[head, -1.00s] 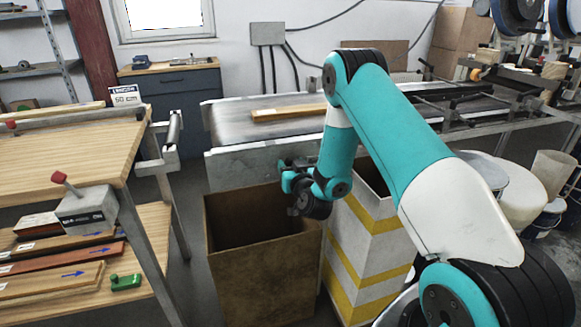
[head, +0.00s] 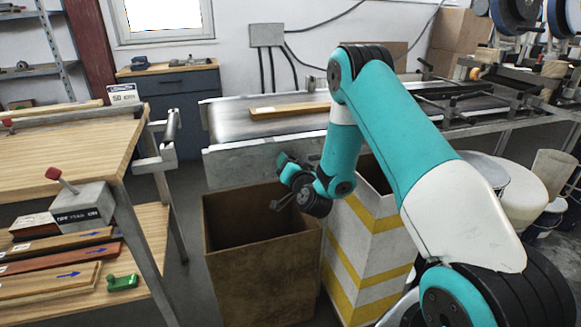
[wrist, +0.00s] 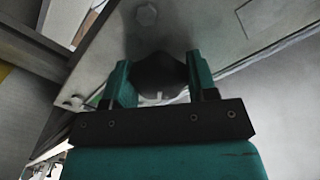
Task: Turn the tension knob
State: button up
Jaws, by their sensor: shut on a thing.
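The tension knob (wrist: 160,72) is a dark, rounded knob with a small pale mark on its near edge. It sits on the grey metal side panel (wrist: 215,50) of the conveyor. My gripper (wrist: 160,80) has its teal fingers on either side of the knob and is shut on it. In the head view my gripper (head: 284,162) is at the conveyor's front side panel (head: 240,163), above the brown bin. There the knob is hidden by my gripper and wrist.
The open brown bin (head: 262,277) stands right under my wrist, with a yellow-striped white bin (head: 365,250) beside it. A wooden strip (head: 288,110) lies on the conveyor belt (head: 235,122). A wooden workbench (head: 65,150) is at the left.

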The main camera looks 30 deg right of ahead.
jog(key=shift+m, duration=0.9)
jog(key=o, duration=0.9)
